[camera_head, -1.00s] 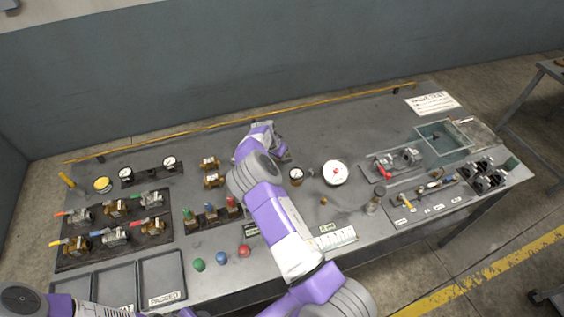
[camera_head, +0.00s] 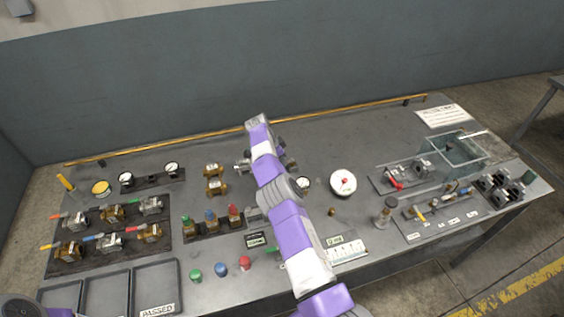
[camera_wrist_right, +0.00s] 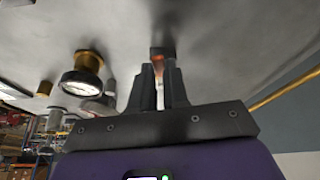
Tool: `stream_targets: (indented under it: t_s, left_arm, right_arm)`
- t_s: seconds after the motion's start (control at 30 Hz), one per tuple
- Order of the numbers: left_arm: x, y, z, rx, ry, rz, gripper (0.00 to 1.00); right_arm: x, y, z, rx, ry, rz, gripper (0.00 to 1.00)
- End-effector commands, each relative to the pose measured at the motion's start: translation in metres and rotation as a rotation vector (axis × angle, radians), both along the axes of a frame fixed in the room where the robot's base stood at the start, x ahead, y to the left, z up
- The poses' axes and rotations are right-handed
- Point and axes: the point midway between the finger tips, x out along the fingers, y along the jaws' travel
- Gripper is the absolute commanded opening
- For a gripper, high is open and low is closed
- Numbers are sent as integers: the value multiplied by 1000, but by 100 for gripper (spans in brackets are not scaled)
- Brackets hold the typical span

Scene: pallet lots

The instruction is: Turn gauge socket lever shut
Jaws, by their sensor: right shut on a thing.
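My right arm (camera_head: 285,205) reaches over the middle of the bench in the head view and covers its own fingertips. In the right wrist view my right gripper (camera_wrist_right: 164,75) is shut on a small dark piece with an orange-red part, which looks like the gauge socket lever (camera_wrist_right: 160,53). Most of the lever is hidden by the fingers, so its angle cannot be told. A brass gauge with a white face (camera_wrist_right: 82,76) is just left of the fingers, apart from them. My left gripper is out of view.
A round white dial (camera_head: 343,182) stands right of the arm. Brass fittings (camera_head: 214,178) and red, blue and green-topped parts (camera_head: 210,218) are left of it. A yellow rail (camera_head: 200,143) runs along the back edge. The back middle of the bench is mostly clear.

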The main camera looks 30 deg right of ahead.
Motion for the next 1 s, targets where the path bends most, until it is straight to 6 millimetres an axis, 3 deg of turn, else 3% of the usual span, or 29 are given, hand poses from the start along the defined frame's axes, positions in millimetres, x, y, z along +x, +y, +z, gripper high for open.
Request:
stream_targets:
  t_s: [0.03, 0.83, 0.87, 1.0]
  left_arm:
    - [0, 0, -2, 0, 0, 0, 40]
    - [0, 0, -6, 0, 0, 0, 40]
    - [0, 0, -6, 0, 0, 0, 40]
    - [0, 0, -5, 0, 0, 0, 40]
  right_arm:
    - [3, 7, -7, 17, -4, 0, 0]
    - [0, 2, -1, 10, -12, -65, 0]
    - [0, 2, -1, 10, -12, -65, 17]
    - [-1, 1, 0, 7, -12, -66, 39]
